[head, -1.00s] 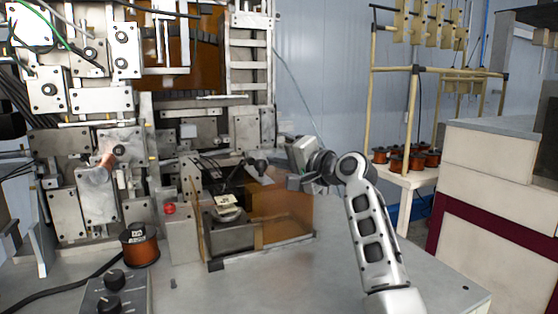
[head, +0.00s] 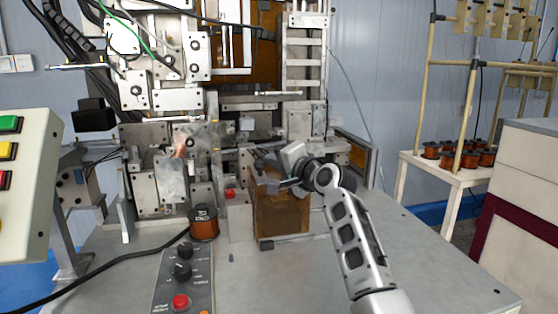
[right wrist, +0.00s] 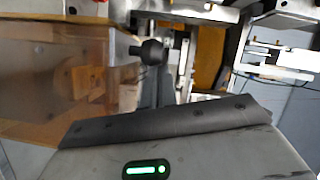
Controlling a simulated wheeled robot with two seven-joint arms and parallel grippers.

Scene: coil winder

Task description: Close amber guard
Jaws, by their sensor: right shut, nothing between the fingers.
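The amber guard (head: 284,212) is a see-through orange-brown box on the front of the winder, low in the middle of the head view. Its amber panel now stands across the front of the work area and hides most of what is behind it. The guard also fills the left of the right wrist view (right wrist: 60,85). My right gripper (head: 275,187) is shut and empty at the guard's upper edge; I cannot tell whether it touches. A dark round knob (right wrist: 152,52) shows beside the amber panel in the right wrist view. My left gripper is not in view.
A copper wire spool (head: 204,224) and a control box (head: 184,280) with knobs and a red button stand left of the guard. A button panel (head: 25,190) is at far left. The grey table (head: 300,280) is clear in front. A spool rack (head: 455,165) stands at right.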

